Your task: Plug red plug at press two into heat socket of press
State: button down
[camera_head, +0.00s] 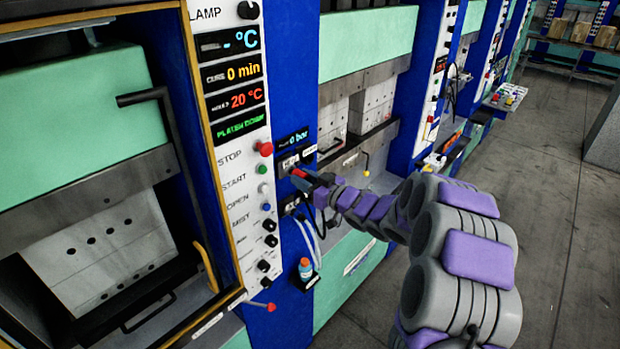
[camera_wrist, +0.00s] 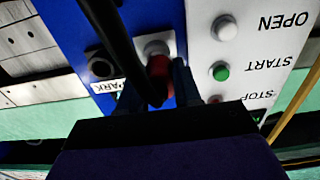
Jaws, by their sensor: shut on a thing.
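The red plug (camera_head: 300,174) is between the fingers of my gripper (camera_head: 305,181), close to the blue column beside the white control panel. In the wrist view the red plug (camera_wrist: 159,70) shows between the dark fingers of my gripper (camera_wrist: 157,88), with a black cable in front of it. A pale round socket (camera_wrist: 155,48) lies right at the plug's far end; I cannot tell whether the plug is inside it. A dark round socket (camera_wrist: 101,66) with a PARK label is to its left and looks empty. The socket plate (camera_head: 290,160) is partly hidden by my gripper in the head view.
The control panel (camera_head: 233,150) has displays, knobs and buttons, including a red stop button (camera_head: 265,148). Cables hang below the sockets near a small orange-capped bottle (camera_head: 305,268). An open press (camera_head: 95,240) stands at left. The grey floor (camera_head: 545,200) is clear at right.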

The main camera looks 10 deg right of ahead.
jog(key=shift+a, duration=0.1)
jog(key=shift+s+a+b, duration=0.3)
jog(key=shift+s+a, duration=0.05)
jog(key=shift+s+d, duration=0.15)
jog(key=shift+d, duration=0.5)
jog(key=shift+s+d, duration=0.15)
jog(key=shift+d, duration=0.5)
jog(key=shift+w+a, duration=0.1)
jog(key=shift+w, duration=0.05)
jog(key=shift+w+a+p, duration=0.35)
jog(key=shift+a+p, duration=0.05)
jog(key=shift+p, duration=0.1)
jog(key=shift+w, duration=0.15)
